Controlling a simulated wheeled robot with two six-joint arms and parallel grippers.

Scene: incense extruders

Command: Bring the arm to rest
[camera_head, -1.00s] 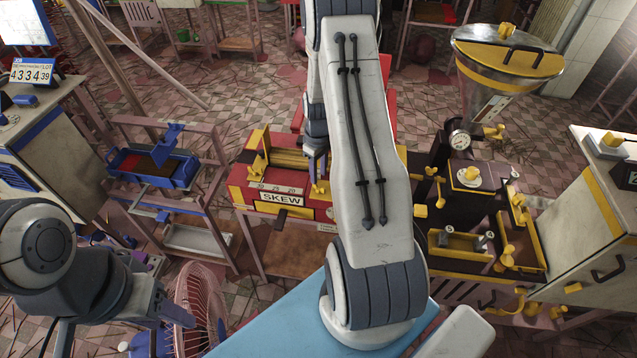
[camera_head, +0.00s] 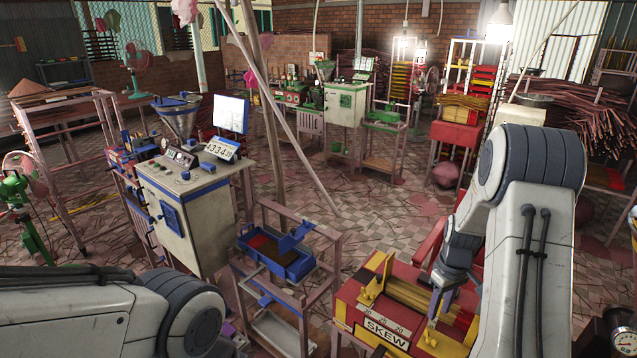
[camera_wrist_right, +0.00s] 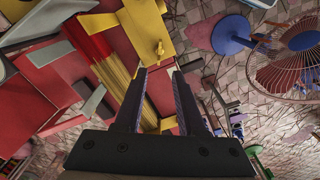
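My right arm (camera_head: 515,240) stands on the right of the head view, bent at the elbow, with its forearm hanging toward the red and yellow SKEW box. My right gripper (camera_head: 438,302) points down close over that box (camera_head: 385,330). In the right wrist view the two dark fingers (camera_wrist_right: 160,75) are apart with nothing between them, and the box's yellow parts (camera_wrist_right: 150,35) lie beyond them. Whether a finger touches the box I cannot tell. My left arm (camera_head: 130,315) crosses the bottom left of the head view; its gripper is out of sight.
A wooden stand with a blue tray (camera_head: 290,268) is left of the box. A cream cabinet with blue fittings (camera_head: 190,215) stands further left. Benches and a red incense rack (camera_head: 455,135) are behind. Tiled floor (camera_head: 370,205) littered with sticks lies between. The right wrist view shows a fan (camera_wrist_right: 290,60).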

